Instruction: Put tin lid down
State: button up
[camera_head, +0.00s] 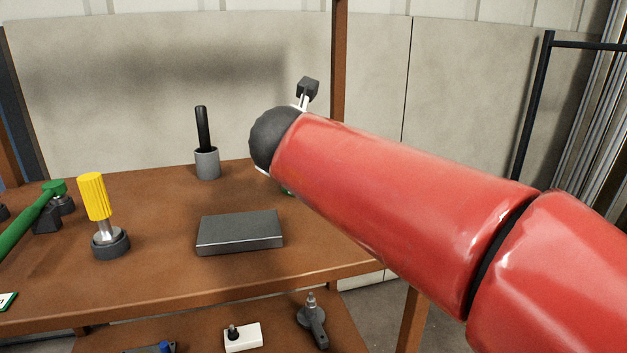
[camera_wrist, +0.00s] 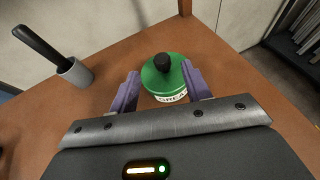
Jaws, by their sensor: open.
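A green tin lid (camera_wrist: 160,77) with a black knob (camera_wrist: 162,62) shows in the wrist view. It sits on top of a tin (camera_wrist: 172,98) with a white label reading "GREA", near the table's back right corner. My gripper (camera_wrist: 162,82) is open, its two purple fingers on either side of the lid with small gaps visible. In the head view my red arm hides most of the tin and the gripper's fingers; only a sliver of green shows beside the arm.
The brown table (camera_head: 150,285) also holds a dark grey flat block (camera_head: 240,232), a grey cup (camera_head: 207,164) with a black handle in it, a yellow-handled tool (camera_head: 95,197) in a round holder and a green tool (camera_head: 35,222) at left. A lower shelf (camera_head: 285,335) carries several small items.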

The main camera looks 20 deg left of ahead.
jog(key=x, duration=0.8)
jog(key=shift+d+r, duration=0.1)
jog(key=shift+d, duration=0.05)
grip_shut()
